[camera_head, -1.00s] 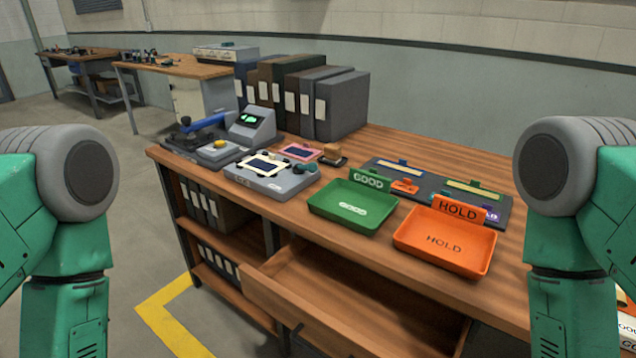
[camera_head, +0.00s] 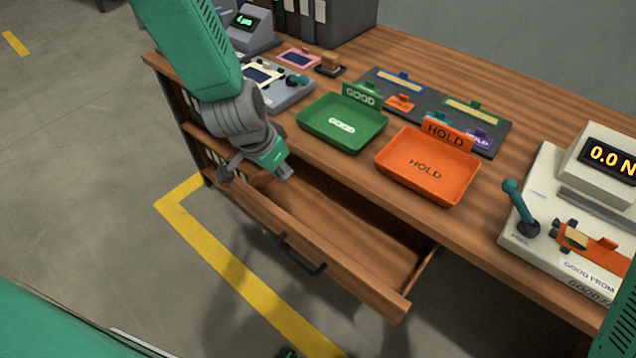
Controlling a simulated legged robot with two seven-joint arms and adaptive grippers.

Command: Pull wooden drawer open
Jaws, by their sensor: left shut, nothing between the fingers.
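The wooden drawer (camera_head: 395,296) stands pulled out from under the bench top. Its inside shows as bare wood where I can see it. A black bar handle (camera_head: 300,256) is on its front panel. My left gripper (camera_head: 276,162) is shut and empty. It is over the left end of the drawer, beside the bench edge and apart from the handle. Its fingertips are hard to make out. I cannot tell whether it touches the drawer. My right gripper is not clearly in view.
A green GOOD tray (camera_head: 371,141) and an orange HOLD tray (camera_head: 460,190) sit on the wooden bench (camera_head: 330,172). A tester with a lever (camera_head: 521,207) is at the right. Yellow tape (camera_head: 240,279) marks open floor before the bench.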

